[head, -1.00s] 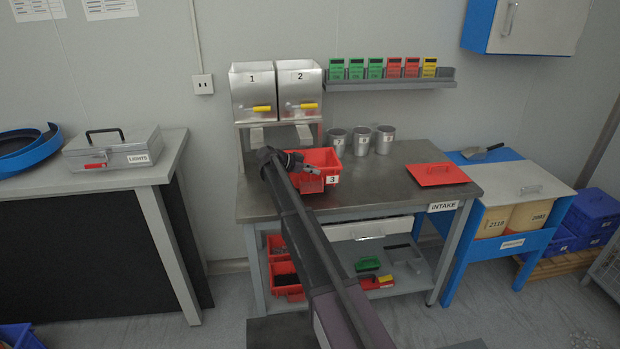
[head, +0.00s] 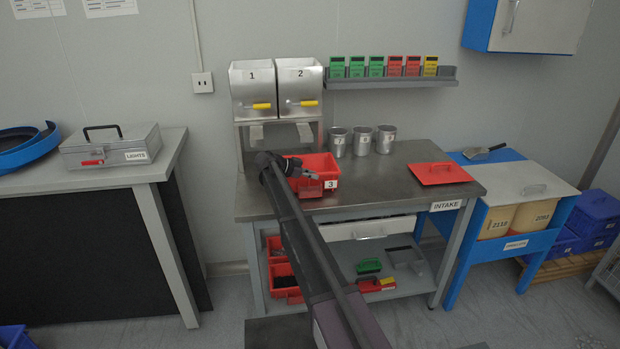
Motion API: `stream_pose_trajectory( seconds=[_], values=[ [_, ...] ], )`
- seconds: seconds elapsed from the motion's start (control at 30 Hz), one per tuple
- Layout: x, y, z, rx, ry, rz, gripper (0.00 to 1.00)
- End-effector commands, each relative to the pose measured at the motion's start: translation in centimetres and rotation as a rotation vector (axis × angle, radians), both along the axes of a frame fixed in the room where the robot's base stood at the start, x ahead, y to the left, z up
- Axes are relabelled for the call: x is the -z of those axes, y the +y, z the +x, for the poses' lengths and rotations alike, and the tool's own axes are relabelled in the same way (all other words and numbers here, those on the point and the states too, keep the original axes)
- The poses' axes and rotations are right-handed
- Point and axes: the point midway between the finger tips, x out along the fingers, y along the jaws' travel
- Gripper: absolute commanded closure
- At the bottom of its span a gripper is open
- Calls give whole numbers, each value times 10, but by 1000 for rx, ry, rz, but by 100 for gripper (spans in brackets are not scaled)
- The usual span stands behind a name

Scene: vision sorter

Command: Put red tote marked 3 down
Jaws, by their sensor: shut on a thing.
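The red tote marked 3 (head: 322,161) is at the left part of the steel INTAKE bench top, in front of the two hoppers. It looks upright, with its label facing front. My gripper (head: 304,174) is at the tote's front left, shut on its near edge. My arm hides the tote's left part. I cannot tell whether the tote's base touches the bench top (head: 390,190).
Metal hoppers 1 (head: 252,84) and 2 (head: 299,82) stand behind the tote. Several grey cups (head: 361,140) stand to its right rear. A flat red lid (head: 440,173) lies at the right. The bench between tote and lid is clear.

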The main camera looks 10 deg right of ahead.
Motion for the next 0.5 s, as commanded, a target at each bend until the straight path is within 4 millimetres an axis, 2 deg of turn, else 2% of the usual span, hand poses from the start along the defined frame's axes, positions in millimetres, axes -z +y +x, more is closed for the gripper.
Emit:
stream_pose_trajectory(
  seconds=[0.17, 0.2, 0.3, 0.5],
  values=[
    [0, 0, 0, 0, 0, 0, 100],
    [0, 0, 0, 0, 0, 0, 72],
    [0, 0, 0, 0, 0, 0, 43],
    [0, 0, 0, 0, 0, 0, 43]
  ],
)
